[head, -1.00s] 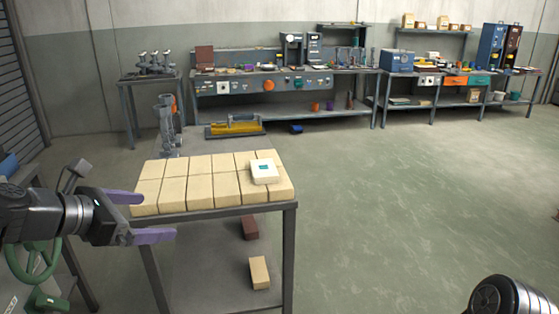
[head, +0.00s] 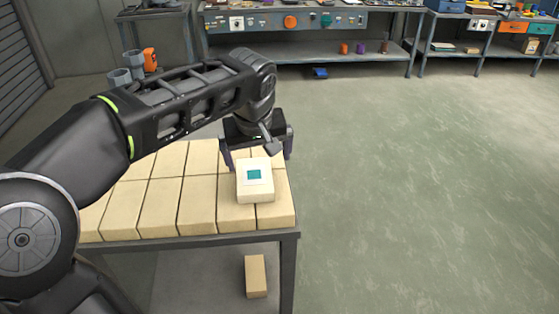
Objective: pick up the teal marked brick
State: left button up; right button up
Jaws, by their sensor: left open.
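The teal marked brick (head: 256,193) is a pale block with a white label and a teal square on top. It lies on the layer of cream bricks (head: 197,203), near the right end of the small table. My left gripper (head: 258,160) is open, with its purple fingers pointing down at the brick's far end. One finger shows left of the brick and one right of it. The brick hides part of the fingers, and I cannot tell whether they touch it. My right gripper is not in view.
The small table's dark front edge (head: 190,242) runs below the bricks. A loose cream brick (head: 256,275) lies lower down under the table. A long workbench (head: 310,57) stands along the back. The floor to the right is clear.

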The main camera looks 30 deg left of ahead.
aim_at(254, 175)
pick_arm(q)
jog(key=shift+w+a+m, duration=0.1)
jog(key=shift+a+m, duration=0.2)
jog(key=shift+a, duration=0.15)
jog(key=shift+s+r+m+y, duration=0.2)
jog(key=shift+s+m+y, duration=0.1)
jog(key=shift+s, duration=0.3)
jog(key=shift+w+f, duration=0.1)
jog(key=shift+w, duration=0.1)
jog(key=shift+x, duration=1.3)
jog(key=shift+s, duration=0.1)
jog(key=p+x, duration=0.1)
jog(key=x, duration=0.4)
jog(key=shift+s+d+f, duration=0.1)
jog(key=shift+f, duration=0.1)
jog(key=shift+c, duration=0.4)
jog(key=shift+r, duration=0.1)
jog(key=c, duration=1.7)
